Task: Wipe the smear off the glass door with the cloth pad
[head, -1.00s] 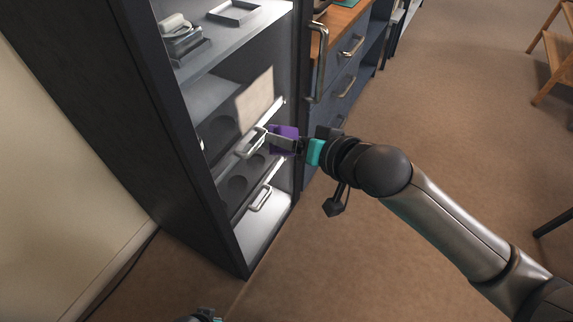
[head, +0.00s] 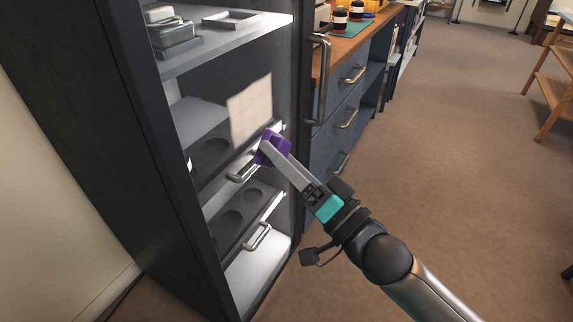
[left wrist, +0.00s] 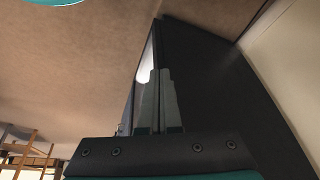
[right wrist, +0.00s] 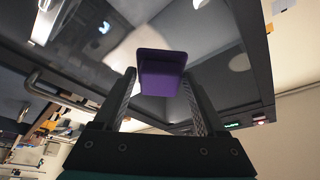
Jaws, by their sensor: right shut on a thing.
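The glass door (head: 215,90) of a dark cabinet is closed in the head view. A pale beige smear (head: 250,108) shows on the glass as a roughly square patch. My right gripper (head: 279,157) is shut on the purple cloth pad (head: 272,147), held by the lower right edge of the smear. Whether the pad touches the glass I cannot tell. The pad also shows between the fingers in the right wrist view (right wrist: 160,72), facing the glass. My left gripper (left wrist: 157,95) is shut and empty in the left wrist view, out of the head view.
A tall metal handle (head: 320,80) stands out at the door's right edge. Shelves and a holder with round recesses (head: 240,215) show behind the glass. A blue drawer unit (head: 335,120) with a wooden top stands to the right.

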